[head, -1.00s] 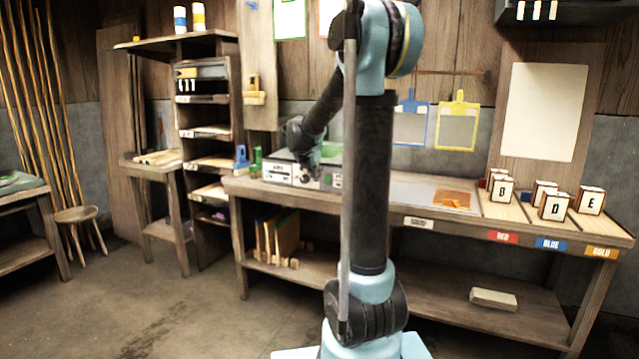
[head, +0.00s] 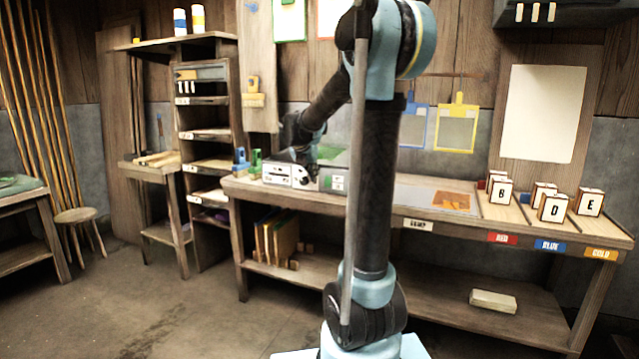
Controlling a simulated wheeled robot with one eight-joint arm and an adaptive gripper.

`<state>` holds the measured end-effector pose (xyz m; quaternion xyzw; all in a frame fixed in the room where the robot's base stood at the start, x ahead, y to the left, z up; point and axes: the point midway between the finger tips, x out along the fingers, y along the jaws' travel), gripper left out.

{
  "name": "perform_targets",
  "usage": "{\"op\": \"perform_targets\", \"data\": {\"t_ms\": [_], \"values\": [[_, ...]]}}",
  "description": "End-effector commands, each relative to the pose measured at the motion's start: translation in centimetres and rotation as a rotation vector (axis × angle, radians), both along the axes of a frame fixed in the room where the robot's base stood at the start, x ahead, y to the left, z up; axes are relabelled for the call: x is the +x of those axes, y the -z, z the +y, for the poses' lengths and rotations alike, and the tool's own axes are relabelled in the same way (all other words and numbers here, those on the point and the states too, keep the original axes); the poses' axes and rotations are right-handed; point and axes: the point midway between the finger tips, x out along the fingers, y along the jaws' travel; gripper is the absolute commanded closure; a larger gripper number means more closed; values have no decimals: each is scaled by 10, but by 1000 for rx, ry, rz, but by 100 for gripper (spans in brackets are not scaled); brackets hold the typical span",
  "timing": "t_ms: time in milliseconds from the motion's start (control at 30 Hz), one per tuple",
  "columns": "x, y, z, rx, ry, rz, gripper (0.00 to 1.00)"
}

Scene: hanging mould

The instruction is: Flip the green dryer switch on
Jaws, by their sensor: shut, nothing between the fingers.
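A grey metal box (head: 276,173) with small labelled front panels sits on the left end of the long workbench. To its right is a panel with a green patch (head: 338,183), and a green top (head: 327,153) shows behind. I take these as the dryer unit. The green switch itself is too small to make out. My gripper (head: 304,178) is shut and empty, pointing down at the front of the unit, between the grey box and the green-patched panel. I cannot tell whether it touches. It hides part of the front.
The long workbench (head: 420,188) carries lettered blocks (head: 553,207) at the right. Small blue and green clamps (head: 256,160) stand left of the unit. Blue and yellow frames (head: 456,127) hang behind. A shelf rack (head: 205,135) stands left; floor (head: 150,290) in front is open.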

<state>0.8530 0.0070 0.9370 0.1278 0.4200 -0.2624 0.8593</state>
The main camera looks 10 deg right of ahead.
Motion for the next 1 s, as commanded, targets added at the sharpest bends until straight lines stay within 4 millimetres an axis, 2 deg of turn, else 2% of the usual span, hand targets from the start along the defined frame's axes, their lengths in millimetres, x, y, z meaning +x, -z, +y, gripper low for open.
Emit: {"op": "perform_targets", "data": {"t_ms": [233,367,1000], "values": [[1,1,0,-1,0,-1,100],[6,8,-4,-1,0,-1,100],[53,80,-35,-1,1,-2,100]]}}
